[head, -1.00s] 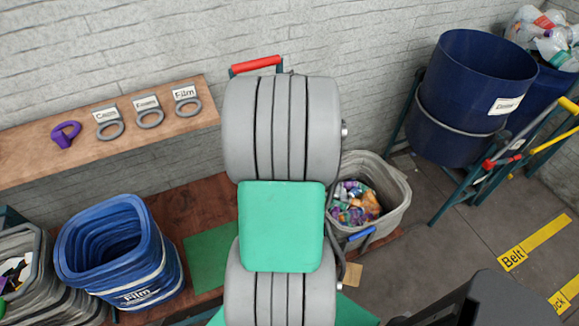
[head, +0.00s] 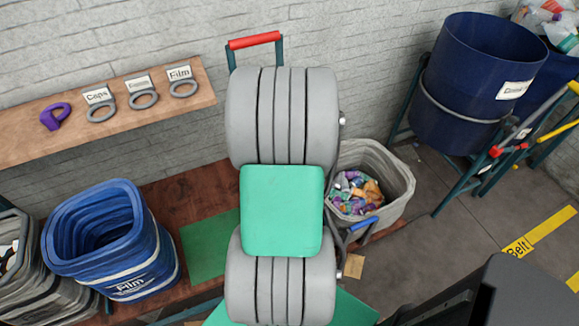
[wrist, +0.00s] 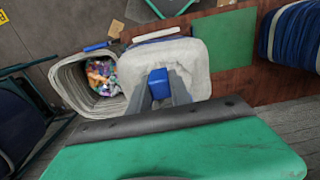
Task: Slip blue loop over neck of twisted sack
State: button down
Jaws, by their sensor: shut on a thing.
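In the wrist view my gripper (wrist: 160,94) shows as grey fingers beyond the green cover of my arm. It is shut on a small blue piece (wrist: 158,78), which looks like part of the blue loop; the rest of the loop's ring is not clear. Behind it is a pale, whitish sack-like form (wrist: 197,62) with a crumpled inner part. The fingers overlap it in the picture, and I cannot tell whether they touch it. Its twisted neck is not clearly visible. In the head view my arm hides the gripper, the loop and this form.
A grey bin of colourful waste (head: 400,205) stands right of my arm, with a blue bar (head: 365,223) at its near side. Blue Film containers (head: 150,262) stand left. A wooden shelf (head: 60,130) holds labelled grey rings and a purple ring (head: 54,117). Dark blue drums (head: 455,120) stand at right.

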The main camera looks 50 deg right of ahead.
jog(key=shift+f, duration=0.45)
jog(key=c, duration=1.1)
grip_release()
notch_tip(320, 180, up, 8)
jog(key=shift+f+b, duration=0.1)
jog(key=shift+b, duration=0.3)
